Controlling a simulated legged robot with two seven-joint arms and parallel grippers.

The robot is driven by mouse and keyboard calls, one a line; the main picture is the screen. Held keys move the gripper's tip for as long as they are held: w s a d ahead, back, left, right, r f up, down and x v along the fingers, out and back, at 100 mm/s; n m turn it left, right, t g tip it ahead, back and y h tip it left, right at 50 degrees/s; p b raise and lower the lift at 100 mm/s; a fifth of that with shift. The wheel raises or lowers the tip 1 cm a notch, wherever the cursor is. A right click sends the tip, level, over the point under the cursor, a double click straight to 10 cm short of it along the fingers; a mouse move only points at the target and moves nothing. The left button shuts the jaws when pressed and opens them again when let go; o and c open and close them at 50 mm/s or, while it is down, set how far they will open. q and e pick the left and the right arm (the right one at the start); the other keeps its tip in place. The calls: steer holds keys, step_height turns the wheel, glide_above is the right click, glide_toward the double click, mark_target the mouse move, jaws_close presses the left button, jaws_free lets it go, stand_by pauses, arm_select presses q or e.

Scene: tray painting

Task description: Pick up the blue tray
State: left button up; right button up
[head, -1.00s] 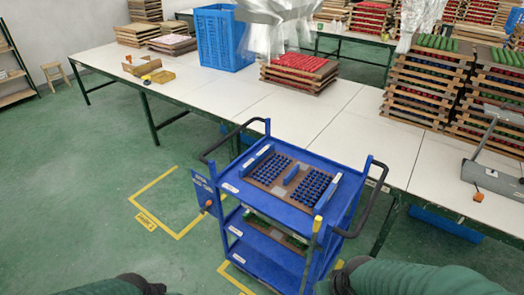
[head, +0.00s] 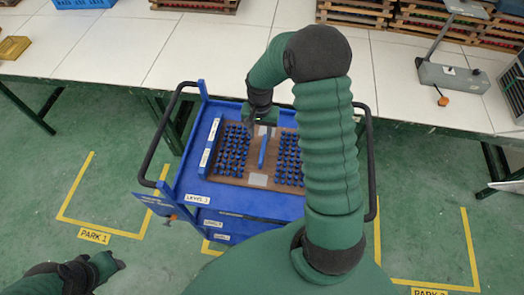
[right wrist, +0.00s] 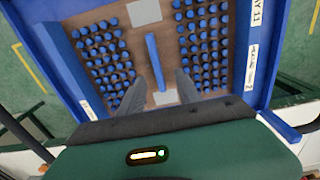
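The blue tray (head: 258,180) is a brown board with rows of blue pegs on both sides and an upright blue bar handle (head: 263,150) in the middle. It lies on the top shelf of the blue cart (head: 195,190). My right gripper (right wrist: 160,78) is open above the tray, its two fingers apart on either side of the near end of the handle (right wrist: 154,58). The fingers do not appear to touch the handle. My left gripper (head: 105,265) is low at the left in the head view, away from the cart; its fingers are unclear.
The cart has raised sides and black side handles (head: 160,135). A long white table (head: 130,55) stands right behind it. Green floor with yellow markings lies on both sides.

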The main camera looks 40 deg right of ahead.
mark_target(263, 148)
steer(key=f, duration=0.3)
steer(key=shift+s+a+f, duration=0.2)
steer(key=shift+a+f, duration=0.05)
steer(key=f, duration=0.2)
steer(key=d+f+p, duration=0.1)
steer(key=f, duration=0.1)
steer(key=f+p, duration=0.1)
steer(key=f, duration=0.1)
steer(key=shift+d+f, duration=0.3)
steer(key=shift+d, duration=0.05)
steer(key=shift+f, duration=0.15)
steer(key=shift+a, duration=0.4)
steer(key=c, duration=0.5)
jaws_close()
arm_select(q)
steer(key=shift+w+v, duration=0.2)
steer(key=shift+v, duration=0.75)
arm_select(e)
steer(key=shift+d, duration=0.2)
